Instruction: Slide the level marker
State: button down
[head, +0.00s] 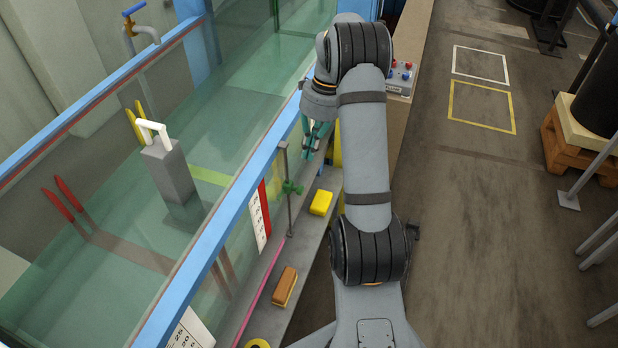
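I cannot tell for certain which part is the level marker. A green clamp-like piece (291,188) sits on a thin upright grey rod (284,160) beside the flume's near glass wall. Just left of it, a red strip (265,196) lies along the edge of a white scale plate (257,222) on the glass. My gripper (316,145), with teal fingers, hangs above the ledge, up and to the right of the green piece and apart from it. The fingers are small and partly overlapped by my arm, so their opening is unclear.
A blue rail (222,222) tops the near glass wall. The ledge (309,255) holds a yellow block (321,202), a brown sponge-like block (285,286) and a pink rod (261,288). A grey block with a white handle (168,170) stands inside the flume. A control box (400,78) sits beyond my arm.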

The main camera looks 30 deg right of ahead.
aim_at(301, 189)
jog(key=p+x, duration=0.2)
jog(key=x, duration=0.8)
jog(key=shift+a+f, duration=0.1)
jog(key=shift+f, duration=0.5)
jog(key=shift+b+x, duration=0.95)
jog(key=shift+b, duration=0.2)
jog(key=shift+w+r, duration=0.1)
jog(key=shift+r, duration=0.1)
